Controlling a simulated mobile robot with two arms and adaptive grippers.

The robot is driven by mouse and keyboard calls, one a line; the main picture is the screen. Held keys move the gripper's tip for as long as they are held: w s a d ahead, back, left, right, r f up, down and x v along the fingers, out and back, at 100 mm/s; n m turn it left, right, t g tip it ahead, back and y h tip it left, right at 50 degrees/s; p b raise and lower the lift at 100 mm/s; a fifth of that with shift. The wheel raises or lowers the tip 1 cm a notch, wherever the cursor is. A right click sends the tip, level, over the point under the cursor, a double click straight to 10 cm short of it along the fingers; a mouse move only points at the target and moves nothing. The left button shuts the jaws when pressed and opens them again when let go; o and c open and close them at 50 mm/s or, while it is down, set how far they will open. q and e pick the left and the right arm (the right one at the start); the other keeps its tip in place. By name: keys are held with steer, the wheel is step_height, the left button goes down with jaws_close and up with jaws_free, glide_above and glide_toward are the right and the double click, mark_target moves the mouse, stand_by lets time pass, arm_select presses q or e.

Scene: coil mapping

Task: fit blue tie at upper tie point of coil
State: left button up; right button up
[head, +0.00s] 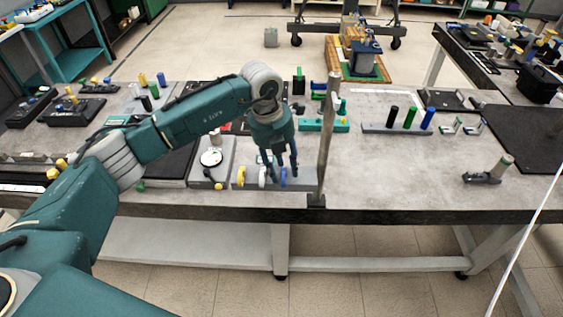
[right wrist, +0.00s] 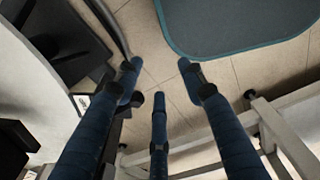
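My left gripper (head: 281,172) points down over a low grey block near the front edge of the table. Its fingers straddle a small blue piece (head: 283,177) on this block, but whether they press on it cannot be told.
A grey upright post (head: 327,140) stands close right of the left gripper. A rack (head: 385,129) with black, green and blue pegs is farther right. A dial gauge (head: 211,157) sits left of the gripper. The table's (head: 385,180) front right is mostly clear.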

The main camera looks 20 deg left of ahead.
arm_select(q)
steer(key=shift+c, duration=0.3)
steer(key=c, duration=0.4)
jaws_close()
steer(key=shift+c, duration=1.2)
jaws_free()
jaws_close()
arm_select(e)
steer(key=shift+s+d, duration=0.15)
steer(key=shift+s, duration=0.35)
arm_select(q)
steer(key=shift+r, duration=0.4)
arm_select(e)
steer(key=shift+s+r, duration=0.1)
steer(key=shift+r, duration=0.05)
arm_select(q)
steer(key=shift+d+r+p, duration=0.1)
steer(key=shift+r+p, duration=0.2)
steer(key=shift+p, duration=0.05)
arm_select(e)
steer(key=shift+s+r, duration=0.1)
steer(key=shift+r, duration=0.05)
